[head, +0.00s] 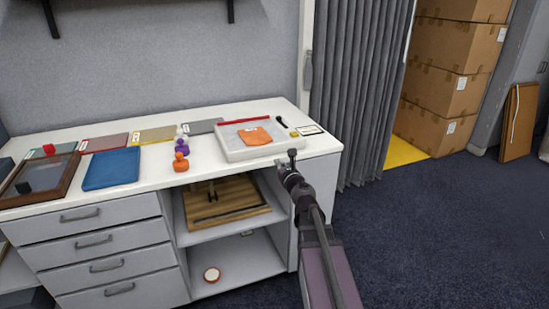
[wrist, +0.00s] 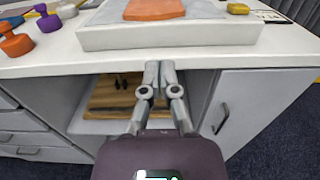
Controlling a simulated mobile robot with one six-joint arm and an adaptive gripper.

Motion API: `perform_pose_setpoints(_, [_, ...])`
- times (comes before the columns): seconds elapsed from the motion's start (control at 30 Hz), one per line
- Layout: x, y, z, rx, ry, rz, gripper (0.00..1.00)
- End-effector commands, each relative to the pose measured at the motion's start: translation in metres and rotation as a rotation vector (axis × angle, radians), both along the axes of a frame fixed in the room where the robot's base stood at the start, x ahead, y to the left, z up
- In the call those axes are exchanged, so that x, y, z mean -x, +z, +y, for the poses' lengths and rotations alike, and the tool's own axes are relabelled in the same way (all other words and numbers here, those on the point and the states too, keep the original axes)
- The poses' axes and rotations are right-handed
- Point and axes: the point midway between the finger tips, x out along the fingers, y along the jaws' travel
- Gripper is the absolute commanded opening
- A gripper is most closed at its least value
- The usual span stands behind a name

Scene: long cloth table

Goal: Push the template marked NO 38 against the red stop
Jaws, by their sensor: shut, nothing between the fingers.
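An orange template (head: 256,137) with a small white label lies flat on a pale raised board (head: 233,151); the label is too small to read. A red bar (head: 244,120), the stop, runs along the board's back edge, with a pale gap between it and the template. My gripper (head: 291,153) is shut and empty at the table's front edge, on the near side of the board. In the wrist view my gripper's fingertips (wrist: 160,66) are together just below the board's front face (wrist: 150,36), apart from the orange template (wrist: 154,9). The red bar is outside the wrist view.
A black-handled tool (head: 281,122) and a white label card (head: 308,130) lie right of the template. Orange and purple knobbed pieces (head: 181,160) stand left of the board. A blue tray (head: 111,168) and a brown framed case (head: 40,180) lie farther left. Open shelves are below the tabletop.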

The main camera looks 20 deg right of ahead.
Motion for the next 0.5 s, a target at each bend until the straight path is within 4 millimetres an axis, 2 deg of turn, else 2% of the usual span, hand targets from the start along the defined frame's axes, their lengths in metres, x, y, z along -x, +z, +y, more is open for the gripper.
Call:
perform_pose_setpoints(0.27, [-0.031, 0.0, -0.001, -0.001, 0.0, 0.0, 0.0])
perform_pose_setpoints(0.5, [-0.068, 0.0, -0.001, -0.001, 0.0, 0.0, 0.0])
